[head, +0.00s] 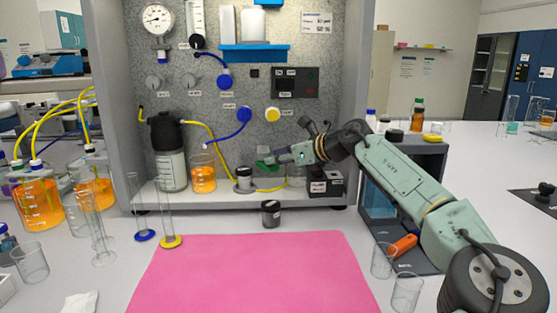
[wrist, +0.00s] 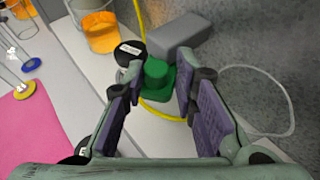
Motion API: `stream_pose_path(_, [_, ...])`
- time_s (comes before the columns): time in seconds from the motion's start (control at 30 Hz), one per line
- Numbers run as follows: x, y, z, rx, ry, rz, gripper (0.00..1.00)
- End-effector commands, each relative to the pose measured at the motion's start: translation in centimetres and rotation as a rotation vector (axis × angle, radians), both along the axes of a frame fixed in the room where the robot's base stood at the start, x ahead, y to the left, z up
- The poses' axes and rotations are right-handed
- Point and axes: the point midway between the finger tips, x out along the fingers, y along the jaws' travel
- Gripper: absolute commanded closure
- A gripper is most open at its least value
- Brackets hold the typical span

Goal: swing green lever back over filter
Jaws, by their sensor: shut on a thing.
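The green lever (wrist: 158,80) sits between my fingertips in the wrist view; in the head view its green part (head: 265,163) shows just left of the fingertips. My gripper (head: 279,158) is shut on the lever, inside the rig above its white floor; its two purple-padded fingers (wrist: 163,92) flank the green part. A short dark-topped cylinder (head: 244,179), which seems to be the filter holder, stands below and left of the lever. Its black, labelled top (wrist: 130,52) is beside the green part in the wrist view. My fingers hide part of the lever.
An orange beaker (head: 203,175) and a black-capped bottle (head: 168,160) stand left on the rig floor. A yellow tube (head: 222,150) runs down near the cylinder. A black box (head: 325,184) is right of it. A pink mat (head: 255,270) lies clear in front.

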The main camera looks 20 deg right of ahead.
Motion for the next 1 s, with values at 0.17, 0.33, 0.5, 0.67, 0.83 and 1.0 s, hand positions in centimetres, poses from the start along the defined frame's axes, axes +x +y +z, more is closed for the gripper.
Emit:
stream_pose_path(0.17, [-0.23,0.48,-0.51,-0.007,-0.001,-0.082,1.00])
stream_pose_path(0.33, [-0.28,0.70,-0.13,-0.001,-0.003,-0.120,1.00])
stream_pose_path(0.5, [-0.26,0.71,-0.02,0.000,-0.002,-0.120,1.00])
stream_pose_path(0.67, [-0.27,0.71,-0.03,0.000,-0.002,-0.119,0.68])
stream_pose_path(0.83, [-0.27,0.68,-0.03,0.000,-0.002,-0.120,0.60])
stream_pose_path(1.0, [-0.27,0.67,-0.03,0.000,-0.002,-0.120,0.60])
